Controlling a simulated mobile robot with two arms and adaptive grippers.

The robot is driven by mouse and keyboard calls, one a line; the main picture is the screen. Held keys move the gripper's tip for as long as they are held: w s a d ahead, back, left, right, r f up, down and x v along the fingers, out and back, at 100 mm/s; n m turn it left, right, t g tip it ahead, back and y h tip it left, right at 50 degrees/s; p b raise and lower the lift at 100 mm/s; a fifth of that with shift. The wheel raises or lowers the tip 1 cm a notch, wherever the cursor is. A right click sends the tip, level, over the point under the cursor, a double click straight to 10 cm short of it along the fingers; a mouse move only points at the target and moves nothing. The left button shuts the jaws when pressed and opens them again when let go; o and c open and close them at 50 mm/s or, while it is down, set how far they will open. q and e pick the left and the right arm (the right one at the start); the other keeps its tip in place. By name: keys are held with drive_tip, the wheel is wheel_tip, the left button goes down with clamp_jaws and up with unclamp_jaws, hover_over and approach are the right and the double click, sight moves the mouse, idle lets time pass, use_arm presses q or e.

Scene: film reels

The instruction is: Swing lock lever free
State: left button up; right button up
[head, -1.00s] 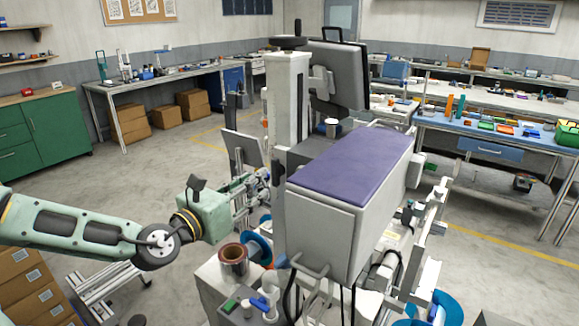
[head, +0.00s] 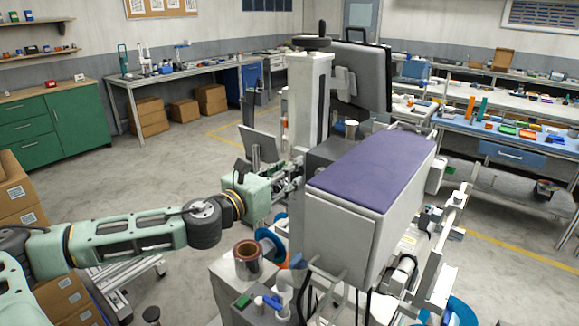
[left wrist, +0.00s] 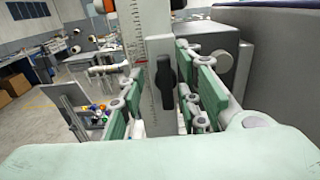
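The lock lever (left wrist: 164,84) appears as a dark, upright handle against the white column (left wrist: 160,62) in the left wrist view. My left gripper (left wrist: 165,95) is open, with one green finger on each side of the lever. Gaps show on both sides, and I cannot make out any contact. In the head view, my left gripper (head: 288,182) reaches in from the left, close to the column of the machine (head: 312,95). The lever cannot be made out there. My right gripper is not in view.
A grey box with a purple top (head: 375,165) stands right of the column. A copper-coloured roll (head: 247,262) and a blue reel (head: 268,245) sit below my left wrist. A tilted panel (head: 258,143) stands behind the gripper. Open floor lies to the left.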

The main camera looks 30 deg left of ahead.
use_arm(q)
drive_tip(key=shift+w+d, duration=0.35)
drive_tip(key=shift+w, duration=0.25)
drive_tip(key=shift+c, duration=0.5)
clamp_jaws()
